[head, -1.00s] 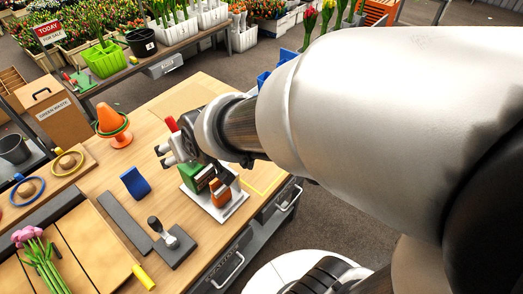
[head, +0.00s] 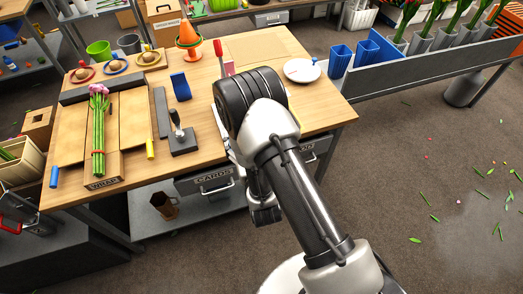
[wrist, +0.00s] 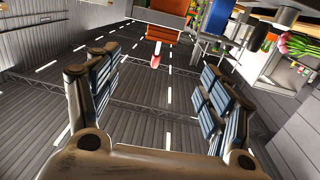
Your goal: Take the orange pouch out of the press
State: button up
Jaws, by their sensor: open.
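The press is almost wholly behind my arm in the head view; only its upright red handle (head: 218,48) shows above the dark joint. The orange pouch cannot be made out in the head view. In the wrist view, my gripper (wrist: 158,65) is open, its two padded fingers wide apart with nothing between them. An orange block-like thing (wrist: 165,35) shows beyond the fingers at the top centre, with a small reddish tip below it; I cannot tell whether it is the pouch. My gripper is hidden in the head view.
Tulip stems (head: 98,130) lie on a board at left.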

jog(key=b+x, duration=0.3)
jog(key=x, duration=1.3)
jog(key=shift+w, duration=0.2)
jog(key=shift+c, duration=0.3)
jog(key=shift+f, duration=0.1)
jog(key=c, duration=1.1)
jog(key=shift+c, duration=0.2)
jog(key=shift+r, duration=0.25)
